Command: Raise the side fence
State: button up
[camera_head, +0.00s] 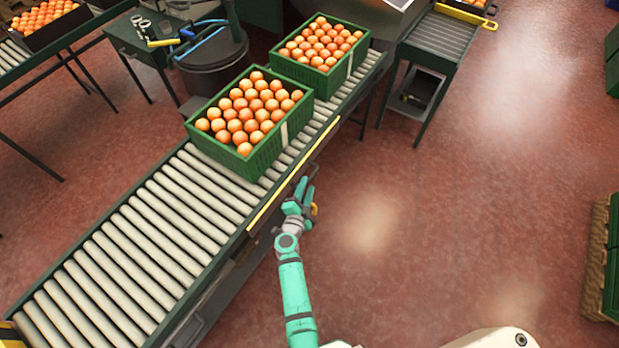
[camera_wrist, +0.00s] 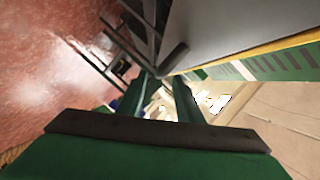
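The side fence (camera_head: 293,190) appears to be the long yellow-edged strip along the near right side of the roller conveyor. In the head view it lies low beside the rollers. The wrist view shows a yellow edge (camera_wrist: 270,47), probably of the same fence, with a grey panel beside it. My gripper (camera_head: 307,188) is just right of the strip, outside the conveyor. In the wrist view my gripper (camera_wrist: 163,78) has its fingers apart. A dark bar, possibly a handle (camera_wrist: 174,56), shows just beyond the fingertips; I cannot tell whether they touch it.
Two green crates of oranges stand on the conveyor (camera_head: 140,245), one nearer (camera_head: 205,148) and one farther (camera_head: 283,70). A side roller table (camera_head: 432,50) stands at the back right. A dark bin (camera_head: 212,70) is behind the conveyor.

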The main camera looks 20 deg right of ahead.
aim_at(310, 177)
jog(key=shift+x, duration=2.8)
grip_shut()
